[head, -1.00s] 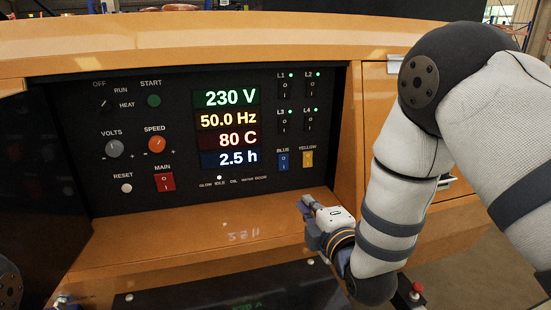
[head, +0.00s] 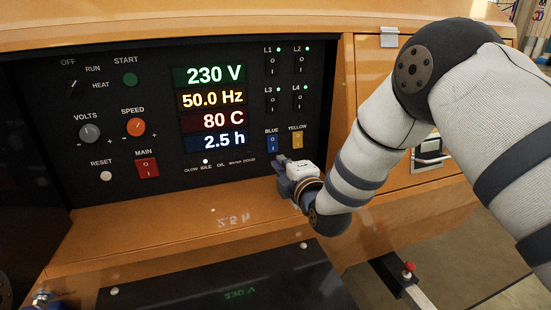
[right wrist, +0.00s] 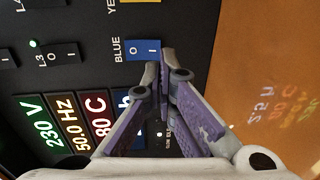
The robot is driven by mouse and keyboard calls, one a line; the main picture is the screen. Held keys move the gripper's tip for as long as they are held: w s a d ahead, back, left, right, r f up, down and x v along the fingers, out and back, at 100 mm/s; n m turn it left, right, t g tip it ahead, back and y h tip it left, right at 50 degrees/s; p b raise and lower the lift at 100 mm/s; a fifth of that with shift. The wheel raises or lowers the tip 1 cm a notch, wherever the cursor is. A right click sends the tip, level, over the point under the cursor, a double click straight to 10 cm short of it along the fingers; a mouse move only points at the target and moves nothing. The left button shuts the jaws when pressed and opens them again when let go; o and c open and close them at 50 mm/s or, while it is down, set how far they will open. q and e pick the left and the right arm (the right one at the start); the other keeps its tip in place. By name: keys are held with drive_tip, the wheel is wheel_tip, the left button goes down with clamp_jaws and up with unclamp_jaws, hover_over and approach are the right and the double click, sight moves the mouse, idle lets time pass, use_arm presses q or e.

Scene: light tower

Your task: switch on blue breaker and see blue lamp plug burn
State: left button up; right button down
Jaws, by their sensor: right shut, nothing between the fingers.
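The blue breaker (head: 272,142) is a small blue rocker under the label BLUE, low on the right of the black panel. In the right wrist view the blue breaker (right wrist: 141,48) shows its O and I marks. My right gripper (head: 279,161) is shut and empty, just below the blue breaker. In the right wrist view its fingertips (right wrist: 160,68) are together beside the I end of the rocker; I cannot tell whether they touch it. No blue lamp plug can be made out. My left gripper cannot be made out.
The yellow breaker (head: 297,141) sits right beside the blue one. Above are several black L switches (head: 272,66) with green lights. A red MAIN switch (head: 147,168) and several knobs are at left. An orange ledge (head: 180,225) runs below the panel.

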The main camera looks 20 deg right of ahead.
sight(273, 152)
drive_tip(key=w, duration=0.4)
drive_tip(key=shift+f+b, duration=0.3)
drive_tip(key=shift+f, duration=0.1)
use_arm(q)
drive_tip(key=shift+s+f, duration=0.55)
use_arm(e)
drive_tip(key=shift+w+a+r, duration=0.1)
drive_tip(key=shift+w+r, duration=0.05)
drive_tip(key=shift+w, duration=0.3)
